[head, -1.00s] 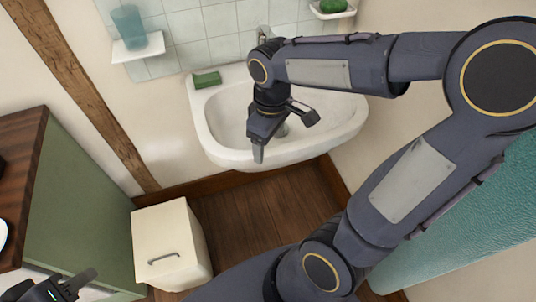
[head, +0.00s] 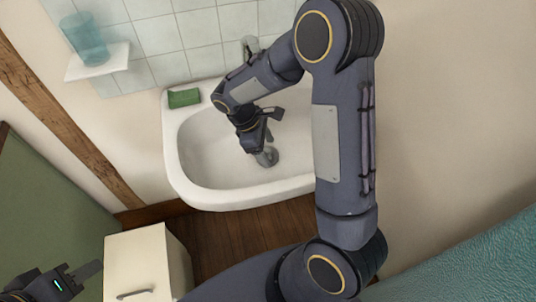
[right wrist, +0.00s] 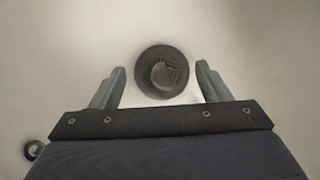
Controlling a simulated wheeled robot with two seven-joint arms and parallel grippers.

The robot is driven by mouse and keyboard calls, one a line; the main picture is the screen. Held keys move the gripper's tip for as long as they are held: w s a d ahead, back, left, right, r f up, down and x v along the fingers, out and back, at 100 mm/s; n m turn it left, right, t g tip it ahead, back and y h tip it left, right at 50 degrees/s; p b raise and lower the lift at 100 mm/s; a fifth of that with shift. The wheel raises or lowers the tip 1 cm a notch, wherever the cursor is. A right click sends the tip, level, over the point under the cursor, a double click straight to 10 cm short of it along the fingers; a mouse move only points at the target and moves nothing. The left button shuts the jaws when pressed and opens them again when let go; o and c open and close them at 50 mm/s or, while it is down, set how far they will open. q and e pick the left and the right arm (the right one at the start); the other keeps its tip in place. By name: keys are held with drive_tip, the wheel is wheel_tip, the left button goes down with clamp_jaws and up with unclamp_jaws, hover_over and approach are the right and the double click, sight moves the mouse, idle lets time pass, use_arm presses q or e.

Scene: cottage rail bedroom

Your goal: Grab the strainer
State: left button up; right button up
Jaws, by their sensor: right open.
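The strainer (right wrist: 162,73) is a dark round disc with a raised middle, lying in the white sink basin. In the right wrist view it lies between and slightly beyond my open right fingers, with a gap on both sides. In the head view it is a grey round shape (head: 268,158) on the basin floor, partly hidden by my gripper. My right gripper (head: 268,138) is inside the sink just above it, pointing down, open and empty. My left gripper (head: 85,280) is at the lower left, far from the sink, partly cut off; its jaw opening is unclear.
The sink (head: 190,180) has a rim around the gripper. A green sponge or soap bar (head: 184,98) sits on its back left corner. A faucet (head: 250,47) stands behind. A shelf (head: 98,64) holds a blue cup (head: 86,38). A cream cabinet (head: 140,262) stands in front.

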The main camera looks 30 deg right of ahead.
drive_tip(key=shift+s+d+f, duration=0.2)
drive_tip(key=shift+f, duration=0.45)
drive_tip(key=c, duration=0.8)
